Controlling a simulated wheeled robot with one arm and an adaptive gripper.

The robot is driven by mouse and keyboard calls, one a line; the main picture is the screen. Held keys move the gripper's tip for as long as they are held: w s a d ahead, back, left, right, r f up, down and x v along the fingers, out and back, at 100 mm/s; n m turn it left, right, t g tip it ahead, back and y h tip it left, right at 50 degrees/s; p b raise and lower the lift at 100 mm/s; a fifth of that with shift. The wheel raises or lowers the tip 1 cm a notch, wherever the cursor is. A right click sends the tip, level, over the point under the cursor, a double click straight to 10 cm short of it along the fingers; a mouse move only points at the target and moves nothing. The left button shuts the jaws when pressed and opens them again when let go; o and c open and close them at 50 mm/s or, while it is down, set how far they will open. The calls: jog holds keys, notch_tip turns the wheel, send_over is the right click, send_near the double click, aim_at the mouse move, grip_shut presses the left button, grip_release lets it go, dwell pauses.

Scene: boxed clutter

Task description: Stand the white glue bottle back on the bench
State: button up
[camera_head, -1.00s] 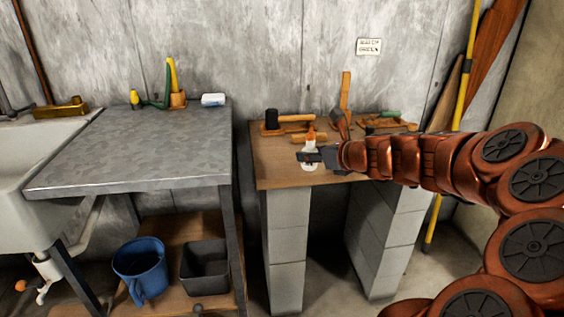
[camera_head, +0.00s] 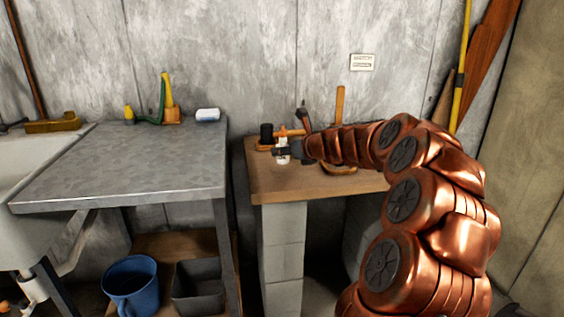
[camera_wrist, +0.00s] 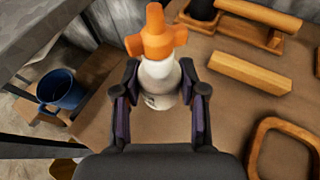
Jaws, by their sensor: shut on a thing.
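The white glue bottle (camera_wrist: 160,82) has an orange cap and stands between my gripper's fingers in the wrist view. It looks about upright, over the left part of the wooden bench top (camera_head: 285,187). In the head view the bottle (camera_head: 282,152) shows as a small white shape with an orange tip at the bench's left side. My gripper (camera_wrist: 160,105) is shut on the bottle's body, one finger on each side; it also shows in the head view (camera_head: 284,151). The bottle's base is partly hidden, and I cannot tell whether it touches the bench.
A wooden frame-like piece (camera_wrist: 258,150) lies to the right. A metal table (camera_head: 140,160) stands left across a gap, with a blue bucket (camera_head: 131,284) below.

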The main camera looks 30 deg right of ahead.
aim_at(288, 159)
jog(key=shift+w+d, duration=0.1)
jog(key=shift+w, duration=0.5)
jog(key=shift+f, duration=0.2)
notch_tip(288, 159, down, 3)
jog(key=shift+f+b, duration=0.2)
jog(key=shift+b, duration=0.85)
jog(key=shift+r, duration=0.1)
jog(key=o, duration=0.6)
